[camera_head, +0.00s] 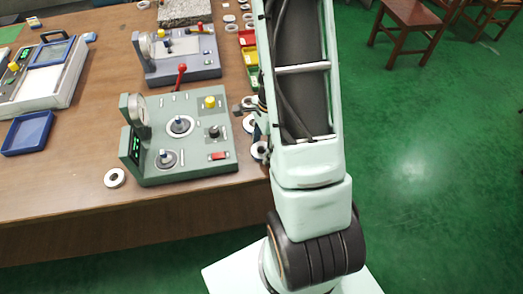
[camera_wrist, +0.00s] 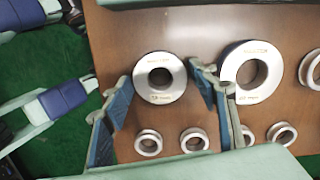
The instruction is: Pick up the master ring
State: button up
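In the wrist view a thick silver ring (camera_wrist: 143,88) with small reddish lettering lies flat on the table between my gripper's (camera_wrist: 160,82) two blue-padded fingers. A similar large lettered ring (camera_wrist: 233,67) lies just right of the right finger, which overlaps its edge. The lettering is too small to read surely, so I cannot tell which is the master ring. My gripper is open, with a finger on either side of the first ring and no clear grip on it. In the head view my gripper (camera_head: 255,112) is mostly hidden by my arm at the table's right edge.
Several smaller rings (camera_wrist: 149,153) lie in a row nearby. In the head view a green gauge station (camera_head: 200,140) stands left of my arm, with a loose ring (camera_head: 106,181) beside it. Coloured bins (camera_head: 249,56) stand behind; a blue tray (camera_head: 8,150) is far left.

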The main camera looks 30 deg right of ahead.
jog(key=c, duration=1.2)
jog(key=shift+o, duration=0.2)
jog(key=shift+r, duration=0.1)
